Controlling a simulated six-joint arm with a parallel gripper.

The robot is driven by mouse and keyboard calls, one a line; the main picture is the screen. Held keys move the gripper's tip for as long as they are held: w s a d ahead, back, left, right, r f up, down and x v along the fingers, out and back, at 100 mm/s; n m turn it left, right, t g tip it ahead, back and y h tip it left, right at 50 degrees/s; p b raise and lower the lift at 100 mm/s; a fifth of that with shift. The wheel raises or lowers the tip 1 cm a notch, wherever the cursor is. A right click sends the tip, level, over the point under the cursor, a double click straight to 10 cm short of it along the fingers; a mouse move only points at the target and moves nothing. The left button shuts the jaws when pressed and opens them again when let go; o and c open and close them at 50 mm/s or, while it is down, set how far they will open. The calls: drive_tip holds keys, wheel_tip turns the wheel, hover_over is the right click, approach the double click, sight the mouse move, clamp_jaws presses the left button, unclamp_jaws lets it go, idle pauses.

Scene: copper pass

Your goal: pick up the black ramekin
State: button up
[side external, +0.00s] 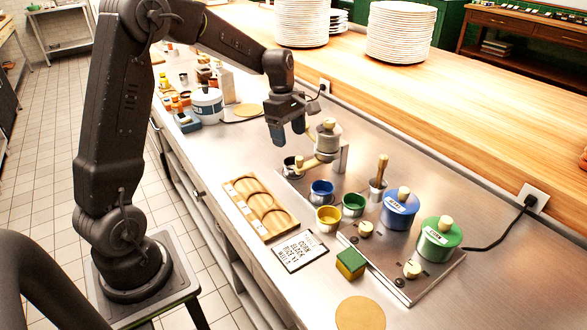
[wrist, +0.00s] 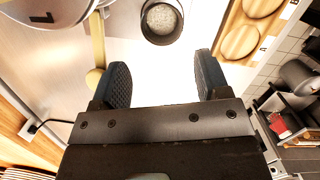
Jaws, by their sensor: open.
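In the wrist view the black ramekin (wrist: 161,38) is at the top middle, upright, with pale grainy contents inside. My gripper (side external: 288,130) is open and empty above the ramekin, with its fingers pointing down. In the wrist view my gripper (wrist: 163,78) has its two blue-grey pads wide apart, with the ramekin beyond them and roughly centred between them. Nothing touches the ramekin that I can see.
A grey dispenser (side external: 328,139) with a wooden lever (side external: 306,164) is close on the right. Blue (side external: 321,193), green (side external: 353,205) and yellow (side external: 328,218) ramekins stand nearby. A wooden tray (side external: 240,207) with round recesses lies in front, beside a printed card (side external: 299,251).

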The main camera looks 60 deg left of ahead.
drive_tip(key=f, duration=0.3)
drive_tip(key=shift+d+f, duration=0.2)
drive_tip(key=shift+d, duration=0.1)
drive_tip(key=shift+w+d+f, duration=0.1)
drive_tip(key=shift+d+f, duration=0.1)
drive_tip(key=shift+f, duration=0.65)
drive_tip(key=shift+s+d+f, duration=0.1)
drive_tip(key=shift+d+f, duration=0.15)
drive_tip(key=shift+f, duration=0.65)
drive_tip(key=shift+w+d+f, duration=0.1)
drive_tip(key=shift+d+f, duration=0.1)
drive_tip(key=shift+f, duration=0.65)
drive_tip(key=c, duration=0.7)
drive_tip(key=shift+r, duration=0.1)
